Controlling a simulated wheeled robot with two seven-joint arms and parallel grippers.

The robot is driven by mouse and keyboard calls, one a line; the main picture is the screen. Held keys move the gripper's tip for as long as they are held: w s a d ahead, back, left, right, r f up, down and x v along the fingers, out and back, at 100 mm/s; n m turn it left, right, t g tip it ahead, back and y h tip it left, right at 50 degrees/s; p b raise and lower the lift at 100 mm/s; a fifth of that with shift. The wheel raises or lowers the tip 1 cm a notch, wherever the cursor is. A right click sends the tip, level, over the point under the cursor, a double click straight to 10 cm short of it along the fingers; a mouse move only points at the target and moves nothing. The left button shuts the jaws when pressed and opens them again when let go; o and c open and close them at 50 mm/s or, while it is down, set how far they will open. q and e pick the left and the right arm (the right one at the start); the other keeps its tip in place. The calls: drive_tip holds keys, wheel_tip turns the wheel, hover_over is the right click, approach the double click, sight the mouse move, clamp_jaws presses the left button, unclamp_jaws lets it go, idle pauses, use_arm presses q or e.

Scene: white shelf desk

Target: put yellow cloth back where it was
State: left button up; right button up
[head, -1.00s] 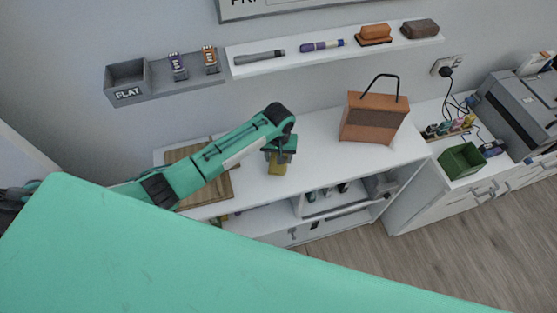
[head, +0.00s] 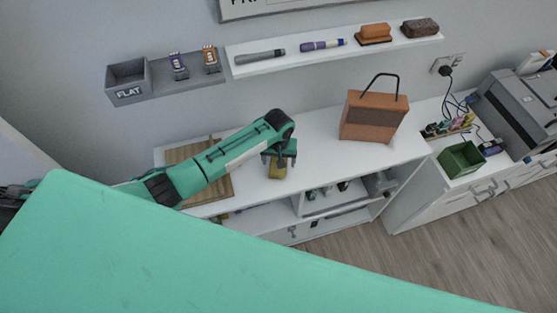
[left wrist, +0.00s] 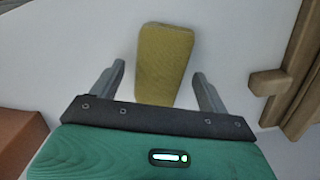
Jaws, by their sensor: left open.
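The yellow cloth (left wrist: 164,63) lies on the white desk top in the left wrist view, a flat folded-looking rectangle. In the head view the yellow cloth (head: 277,173) shows just below my left gripper (head: 279,160). In the left wrist view my left gripper (left wrist: 158,85) is open, with one finger on each side of the cloth's near part and a visible gap to both sides. I cannot tell how high the fingers are above the desk. My right gripper is in neither view.
A brown bag-like box (head: 373,117) with a black handle stands right on the desk (head: 320,137). A wooden board (head: 222,187) lies left, partly under my arm. A wall shelf (head: 290,62) holds several items. A green bin (head: 461,160) stands far right.

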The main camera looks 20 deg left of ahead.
use_arm(q)
wheel_tip(320, 180, up, 12)
drive_tip(key=b, duration=0.2)
drive_tip(key=shift+f, duration=0.25)
